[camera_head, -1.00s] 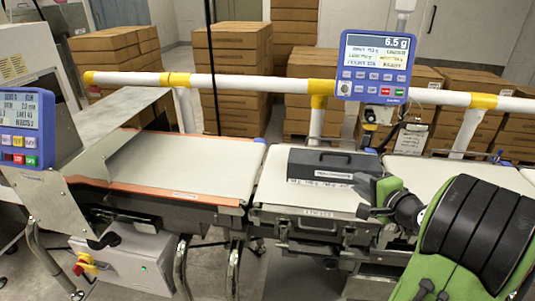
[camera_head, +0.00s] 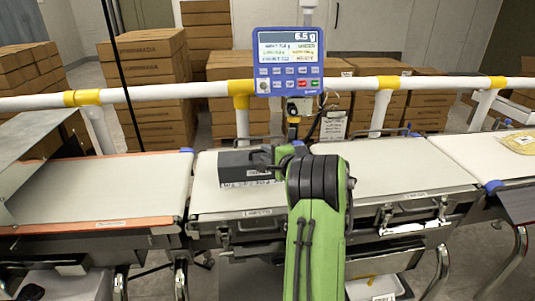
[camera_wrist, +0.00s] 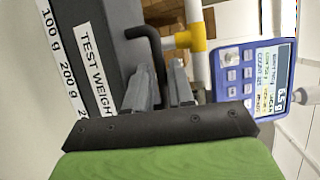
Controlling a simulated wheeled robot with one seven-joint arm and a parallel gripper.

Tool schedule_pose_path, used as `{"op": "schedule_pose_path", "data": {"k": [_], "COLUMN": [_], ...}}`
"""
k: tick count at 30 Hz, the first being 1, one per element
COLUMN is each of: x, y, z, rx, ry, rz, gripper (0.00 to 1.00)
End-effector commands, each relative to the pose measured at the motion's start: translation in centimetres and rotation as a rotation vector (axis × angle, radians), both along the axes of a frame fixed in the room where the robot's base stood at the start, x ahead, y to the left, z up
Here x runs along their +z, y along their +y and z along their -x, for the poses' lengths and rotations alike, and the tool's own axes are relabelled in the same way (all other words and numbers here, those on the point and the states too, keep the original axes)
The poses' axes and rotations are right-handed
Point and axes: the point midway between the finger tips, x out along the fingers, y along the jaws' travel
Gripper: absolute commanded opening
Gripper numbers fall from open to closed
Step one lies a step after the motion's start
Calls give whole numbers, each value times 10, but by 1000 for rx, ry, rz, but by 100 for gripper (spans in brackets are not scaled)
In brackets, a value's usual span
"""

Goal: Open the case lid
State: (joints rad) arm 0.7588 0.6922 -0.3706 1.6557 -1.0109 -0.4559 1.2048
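The dark grey weight case (camera_head: 237,162) lies on the pale belt, its lid down. A white label reading "TEST WEIGHTS" shows along it in the wrist view, where the case (camera_wrist: 108,20) fills the left side. A black bent lid handle (camera_wrist: 148,38) stands out from its top. My gripper (camera_head: 274,154) is at the right end of the case in the head view. In the wrist view my gripper (camera_wrist: 163,66) has its two grey fingers apart, with the handle reaching between them. Whether either finger touches the handle is unclear. My arm hides the right end of the case.
A blue weight display (camera_head: 289,60) reading 6.5 g hangs on the white rail (camera_head: 170,90) just behind the belt. Belts (camera_head: 400,168) run left and right of the case. Stacked cartons (camera_head: 150,85) stand behind the rail.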

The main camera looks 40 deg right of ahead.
Motion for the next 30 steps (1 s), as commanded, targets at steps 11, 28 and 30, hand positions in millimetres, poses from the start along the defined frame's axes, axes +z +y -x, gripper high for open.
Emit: {"op": "schedule_pose_path", "data": {"k": [11,28,30], "x": [0,0,0], "y": [-1,-1,-1], "z": [-3,-3,-3], "rx": [0,0,0], "ry": [0,0,0], "rz": [1,1,1], "gripper": [9,0,0]}}
